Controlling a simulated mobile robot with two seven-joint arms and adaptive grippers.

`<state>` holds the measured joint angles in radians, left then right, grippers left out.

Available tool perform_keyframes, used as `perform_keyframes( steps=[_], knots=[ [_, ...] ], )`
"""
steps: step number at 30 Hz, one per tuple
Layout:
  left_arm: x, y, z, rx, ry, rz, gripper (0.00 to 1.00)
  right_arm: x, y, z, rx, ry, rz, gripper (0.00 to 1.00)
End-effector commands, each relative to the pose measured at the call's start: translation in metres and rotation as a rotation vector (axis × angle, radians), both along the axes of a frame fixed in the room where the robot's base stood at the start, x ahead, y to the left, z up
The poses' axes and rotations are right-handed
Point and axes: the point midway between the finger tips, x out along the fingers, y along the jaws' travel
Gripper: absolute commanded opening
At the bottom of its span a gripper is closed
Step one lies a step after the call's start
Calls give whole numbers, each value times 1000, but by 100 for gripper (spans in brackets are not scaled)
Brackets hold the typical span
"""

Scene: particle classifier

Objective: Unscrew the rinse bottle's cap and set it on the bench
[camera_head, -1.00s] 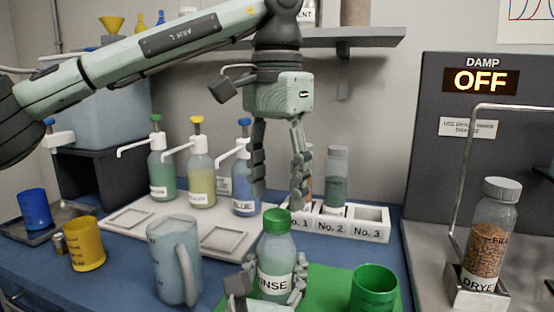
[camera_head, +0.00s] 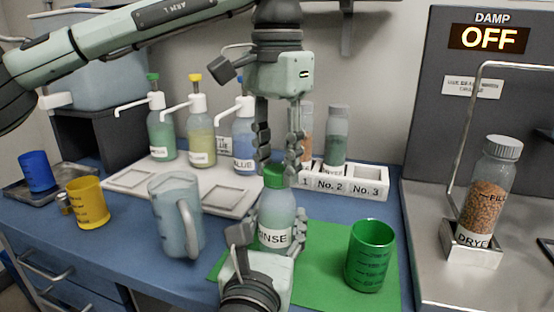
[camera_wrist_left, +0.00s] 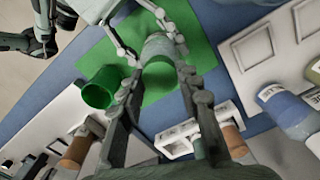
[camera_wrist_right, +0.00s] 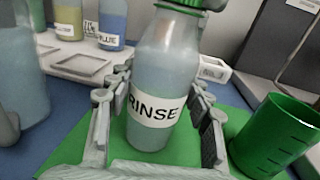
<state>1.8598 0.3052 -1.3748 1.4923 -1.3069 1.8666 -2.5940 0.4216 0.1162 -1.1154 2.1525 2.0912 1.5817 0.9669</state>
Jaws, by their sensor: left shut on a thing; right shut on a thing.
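The rinse bottle (camera_head: 277,215), clear with a RINSE label, stands upright on the green mat (camera_head: 325,245). Its green cap (camera_head: 274,181) sits on top of the bottle and also shows at the top of the right wrist view (camera_wrist_right: 214,70). My left gripper (camera_head: 279,165) points down from above and is shut on the cap, its fingers partly covering it. My right gripper (camera_head: 270,232) is shut on the bottle's body from the front, one finger on each side in the right wrist view. How far the cap is turned cannot be told.
A green cup (camera_head: 370,255) stands right of the bottle. A clear jug (camera_head: 172,215) stands to the left. Behind are a numbered rack (camera_head: 350,188) and several pump bottles. The dryer jar (camera_head: 487,190) stands far right.

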Motion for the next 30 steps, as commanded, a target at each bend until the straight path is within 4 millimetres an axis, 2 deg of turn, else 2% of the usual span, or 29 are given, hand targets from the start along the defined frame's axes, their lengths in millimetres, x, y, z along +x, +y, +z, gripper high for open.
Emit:
perform_keyframes(
  steps=[5, 8, 30],
  knots=[
    [0, 0, 0, 1, -1, 51, 0, 0, 0, 0, 1, 1, -1, 0],
    [0, 0, 0, 1, -1, 207, 0, 0, 0, 0, 1, 1, -1, 0],
    [0, 0, 2, -1, -2, 2099, 0, 0, 0, 0, 1, 1, -1, 0]
  ],
)
